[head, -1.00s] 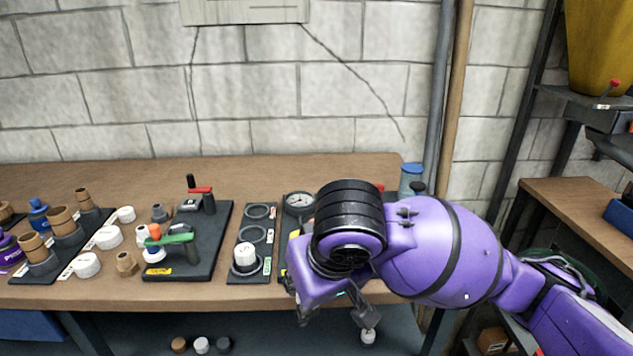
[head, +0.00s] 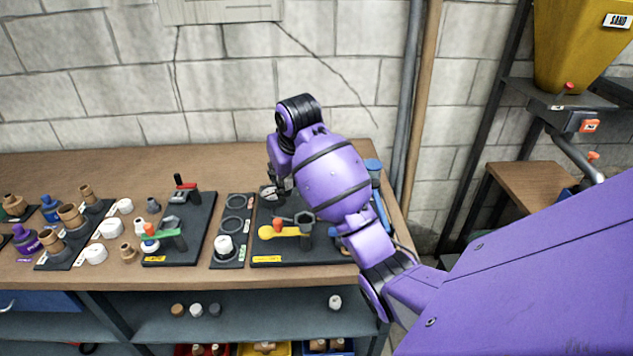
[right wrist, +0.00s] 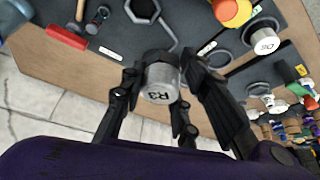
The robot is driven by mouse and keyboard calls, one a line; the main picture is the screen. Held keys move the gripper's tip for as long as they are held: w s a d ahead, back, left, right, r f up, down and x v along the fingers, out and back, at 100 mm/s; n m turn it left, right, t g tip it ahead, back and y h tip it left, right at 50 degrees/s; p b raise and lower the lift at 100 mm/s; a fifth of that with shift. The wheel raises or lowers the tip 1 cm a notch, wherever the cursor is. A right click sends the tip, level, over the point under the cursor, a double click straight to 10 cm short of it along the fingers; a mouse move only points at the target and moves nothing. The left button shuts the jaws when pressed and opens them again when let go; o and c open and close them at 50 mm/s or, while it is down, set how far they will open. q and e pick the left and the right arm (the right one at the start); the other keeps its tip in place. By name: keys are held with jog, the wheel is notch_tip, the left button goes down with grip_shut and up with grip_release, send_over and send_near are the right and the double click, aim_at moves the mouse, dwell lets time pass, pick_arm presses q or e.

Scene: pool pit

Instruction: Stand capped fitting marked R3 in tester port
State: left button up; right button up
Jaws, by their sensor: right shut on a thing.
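My right gripper (right wrist: 160,95) is shut on a capped fitting (right wrist: 160,80), whose grey cap is marked R3 and faces the wrist camera. The fitting's lower part is hidden behind the cap. In the right wrist view a hexagonal ring (right wrist: 178,40) lies just beyond the held fitting. My left gripper is not in view.
Left of the tester, a rack (head: 218,259) has ring holders and a white-capped fitting (head: 224,244), marked D5 in the right wrist view (right wrist: 262,42). A clamp board (head: 200,245) and several loose fittings stand farther left. A blue-topped item (head: 376,167) stands at right.

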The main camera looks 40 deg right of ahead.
jog(key=shift+s+d+f+n+y, duration=0.2)
jog(key=shift+d+f+n, duration=0.45)
jog(key=shift+f, duration=0.95)
jog(key=shift+s+d+f+n+y, duration=0.15)
jog(key=shift+d+f+n, duration=0.15)
jog(key=shift+d+f, duration=1)
jog(key=shift+s+d+f+n+y, duration=0.2)
jog(key=shift+d+f+n, duration=0.3)
jog(key=shift+f, duration=1.35)
jog(key=shift+s+d, duration=0.1)
jog(key=shift+s, duration=0.05)
jog(key=shift+f, duration=0.15)
jog(key=shift+f, duration=0.65)
jog(key=shift+r, duration=0.1)
jog(key=o, duration=1.2)
